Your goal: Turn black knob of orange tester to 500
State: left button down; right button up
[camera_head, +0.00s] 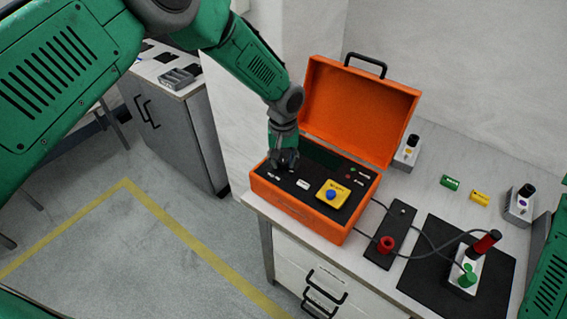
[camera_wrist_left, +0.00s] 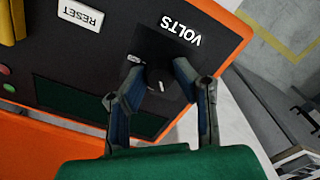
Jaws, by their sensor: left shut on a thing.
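The orange tester (camera_head: 323,210) stands open on the white bench, its lid raised at the back. My left gripper (camera_head: 284,163) is over the left part of its dark panel. In the left wrist view, my left gripper (camera_wrist_left: 158,92) is shut on the black knob (camera_wrist_left: 162,84), one finger on each side. The knob sits beside the white "VOLTS" label (camera_wrist_left: 181,30). A small white marking shows by the left finger; I cannot read the setting. In the head view the gripper hides the knob. My right gripper is not in view.
On the panel are a yellow block with a blue button (camera_head: 333,193) and a white RESET label (camera_wrist_left: 82,13). Right of the tester are a red socket (camera_head: 386,244), cables, a black mat (camera_head: 424,284), and green (camera_head: 450,183) and yellow (camera_head: 480,198) cylinders.

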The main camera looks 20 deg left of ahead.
pick_arm(q)
jog(key=m, duration=0.3)
jog(key=m+b, duration=0.1)
jog(key=m, duration=0.2)
jog(key=shift+w+r+m, duration=0.1)
jog(key=shift+w+m, duration=0.1)
jog(key=shift+m, duration=0.1)
jog(key=m, duration=0.3)
jog(key=shift+m+b, duration=0.3)
jog(key=m, duration=0.3)
jog(key=shift+m, duration=0.3)
jog(key=m, duration=0.6)
jog(key=shift+r+b, duration=0.1)
jog(key=shift+b, duration=0.2)
jog(key=m, duration=0.5)
jog(key=shift+w+m, duration=0.1)
jog(key=shift+m, duration=0.3)
jog(key=c, duration=1.3)
grip_release()
